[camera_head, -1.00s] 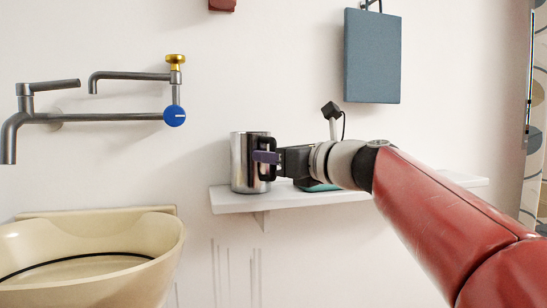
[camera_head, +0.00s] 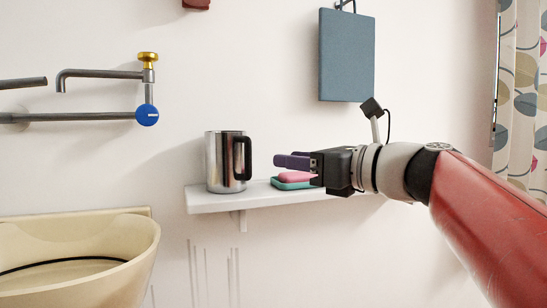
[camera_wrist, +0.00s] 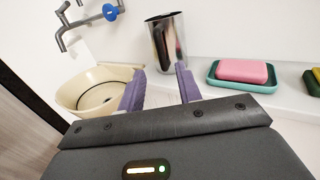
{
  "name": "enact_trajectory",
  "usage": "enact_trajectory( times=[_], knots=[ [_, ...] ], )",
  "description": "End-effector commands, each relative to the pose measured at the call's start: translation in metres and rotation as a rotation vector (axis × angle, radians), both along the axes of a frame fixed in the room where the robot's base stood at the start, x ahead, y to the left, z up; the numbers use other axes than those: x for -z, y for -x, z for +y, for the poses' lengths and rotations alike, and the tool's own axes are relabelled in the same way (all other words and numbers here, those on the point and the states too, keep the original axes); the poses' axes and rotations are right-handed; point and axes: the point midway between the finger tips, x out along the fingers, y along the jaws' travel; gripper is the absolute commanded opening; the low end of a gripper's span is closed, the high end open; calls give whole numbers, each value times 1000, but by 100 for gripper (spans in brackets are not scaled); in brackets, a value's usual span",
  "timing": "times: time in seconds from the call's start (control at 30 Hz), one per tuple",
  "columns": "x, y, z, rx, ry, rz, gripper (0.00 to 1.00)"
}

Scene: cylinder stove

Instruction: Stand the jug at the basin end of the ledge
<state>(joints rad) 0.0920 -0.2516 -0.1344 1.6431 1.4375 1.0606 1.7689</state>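The steel jug (camera_head: 221,163) stands upright on the left end of the white ledge (camera_head: 215,203), the end by the basin (camera_head: 140,245). Its black handle faces right. My gripper (camera_head: 279,162) is to the right of the jug, apart from it, with its purple fingers pointing left. In the wrist view, the jug (camera_wrist: 167,42) stands beyond the fingertips, and the two fingers of my gripper (camera_wrist: 160,82) are spread with nothing between them.
A pink soap (camera_head: 298,176) in a teal dish (camera_head: 290,185) sits on the ledge, right of the jug and behind my gripper. Wall taps with a blue knob (camera_head: 147,115) are above the basin. A blue-grey board (camera_head: 346,55) hangs above the ledge.

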Motion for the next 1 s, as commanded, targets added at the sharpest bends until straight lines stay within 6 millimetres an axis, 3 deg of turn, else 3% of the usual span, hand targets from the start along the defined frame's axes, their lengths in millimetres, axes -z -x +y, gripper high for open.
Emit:
enact_trajectory(
  times=[0.37, 0.47, 0.57, 0.77, 0.9, 1.0],
  knots=[
    [2, 6, -6, 0, 7, -2, 34],
    [16, 10, -3, 2, 88, -22, 34],
    [54, 22, 2, -5, 299, -77, 34],
    [173, 70, 2, -171, 985, -288, 34],
    [252, 112, -14, -429, 1465, -481, 34],
    [301, 141, -30, -674, 1758, -629, 34]
  ],
)
